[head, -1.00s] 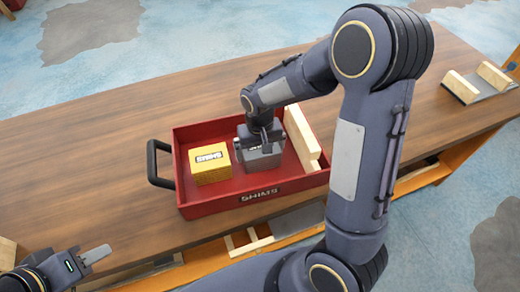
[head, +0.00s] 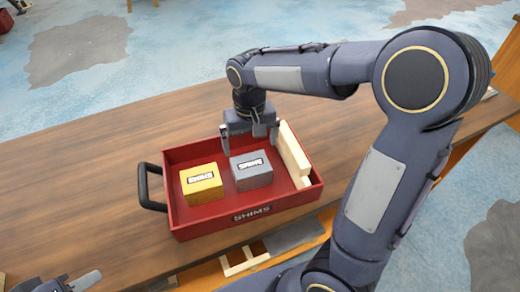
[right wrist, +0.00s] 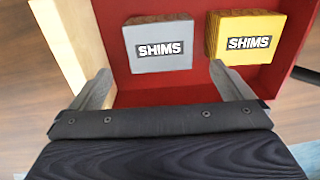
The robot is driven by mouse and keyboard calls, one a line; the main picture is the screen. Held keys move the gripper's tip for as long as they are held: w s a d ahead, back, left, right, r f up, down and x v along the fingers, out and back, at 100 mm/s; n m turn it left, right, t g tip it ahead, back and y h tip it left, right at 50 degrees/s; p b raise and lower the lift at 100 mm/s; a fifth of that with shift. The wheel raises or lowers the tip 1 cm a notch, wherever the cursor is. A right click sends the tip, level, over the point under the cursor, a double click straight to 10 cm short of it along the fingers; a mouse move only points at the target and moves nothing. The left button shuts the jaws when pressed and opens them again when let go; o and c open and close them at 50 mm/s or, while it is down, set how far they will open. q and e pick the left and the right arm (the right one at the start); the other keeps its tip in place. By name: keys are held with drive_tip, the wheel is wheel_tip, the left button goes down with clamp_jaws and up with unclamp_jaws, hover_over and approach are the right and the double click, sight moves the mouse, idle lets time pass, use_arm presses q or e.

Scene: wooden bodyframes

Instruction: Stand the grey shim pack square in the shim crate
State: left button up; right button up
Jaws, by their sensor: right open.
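The grey shim pack (head: 251,172) stands upright on the floor of the red shim crate (head: 210,229), label up, apart from the yellow pack on its left. In the right wrist view the grey pack (right wrist: 162,45) lies ahead of the fingers, nearly parallel to the crate wall. My right gripper (head: 249,152) is open and empty, above and behind the grey pack, near the crate's far wall; its fingers also show in the right wrist view (right wrist: 168,92). My left gripper (head: 88,281) is at the bottom left edge, partly cut off, away from the crate.
A yellow shim pack (head: 202,184) stands in the crate's left part. Pale wooden blocks (head: 293,155) lie along its right wall. A black handle (head: 148,187) sticks out left. The wooden bench (head: 80,180) is clear left of the crate.

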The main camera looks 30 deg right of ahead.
drive_tip(key=s+r+t+y, duration=0.1)
drive_tip(key=s+t, duration=0.1)
drive_tip(key=s, duration=0.7)
drive_tip(key=s+r+t+y, duration=0.2)
drive_tip(key=s+t, duration=0.1)
drive_tip(key=s, duration=0.6)
drive_tip(key=shift+s+t+y, duration=0.25)
drive_tip(key=shift+t+y, duration=0.05)
